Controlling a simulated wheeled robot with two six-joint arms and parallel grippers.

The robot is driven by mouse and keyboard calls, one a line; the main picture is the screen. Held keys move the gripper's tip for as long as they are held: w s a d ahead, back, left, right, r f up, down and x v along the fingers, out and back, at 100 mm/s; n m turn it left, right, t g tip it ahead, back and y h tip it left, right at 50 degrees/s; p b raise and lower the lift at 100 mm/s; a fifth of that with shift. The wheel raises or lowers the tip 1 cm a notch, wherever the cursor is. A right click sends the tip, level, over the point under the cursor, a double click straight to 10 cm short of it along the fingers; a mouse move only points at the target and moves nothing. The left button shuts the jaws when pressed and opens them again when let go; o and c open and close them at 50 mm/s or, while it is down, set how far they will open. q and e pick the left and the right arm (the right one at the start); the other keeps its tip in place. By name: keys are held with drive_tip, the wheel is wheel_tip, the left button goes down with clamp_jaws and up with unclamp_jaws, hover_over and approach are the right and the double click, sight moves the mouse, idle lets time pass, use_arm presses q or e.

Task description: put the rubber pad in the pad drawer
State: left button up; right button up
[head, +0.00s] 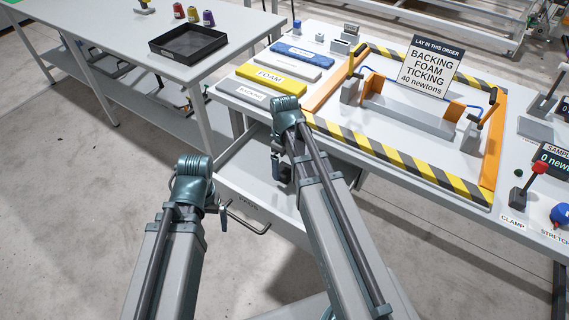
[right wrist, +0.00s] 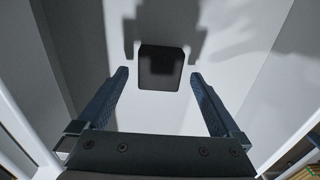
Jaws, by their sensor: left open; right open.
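The pad drawer (head: 240,168) stands pulled out under the bench, with a bar handle (head: 246,221) on its front. My right gripper (head: 283,174) is over the drawer, pointing down, open and empty. In the right wrist view a dark, rounded square rubber pad (right wrist: 161,68) lies flat on a pale surface between pale walls, apparently the drawer floor. It sits ahead of and between the open fingers (right wrist: 160,82), apart from them. My right arm hides the pad in the head view. My left gripper (head: 222,210) is open by the handle's left end, mostly hidden by its wrist.
The bench above holds a striped frame (head: 400,160), a sign (head: 432,67) and several flat layers, including a yellow foam one (head: 267,80). A side table at the left carries a black tray (head: 188,43) and several spools. Floor at the left is clear.

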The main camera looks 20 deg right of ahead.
sight(285, 170)
wheel_tip(285, 170, up, 10)
drive_tip(key=p, duration=0.9)
drive_tip(key=shift+r+p, duration=0.2)
drive_tip(key=shift+p, duration=0.1)
drive_tip(key=shift+f, duration=0.15)
wheel_tip(285, 170, down, 12)
drive_tip(key=b, duration=1.2)
drive_tip(key=shift+f+b, duration=0.25)
drive_tip(key=shift+b, duration=0.2)
wheel_tip(285, 170, up, 12)
drive_tip(key=a+n+p, duration=0.1)
drive_tip(key=p, duration=1.1)
drive_tip(key=shift+w+a, duration=0.15)
drive_tip(key=shift+a, duration=0.15)
idle(0.5)
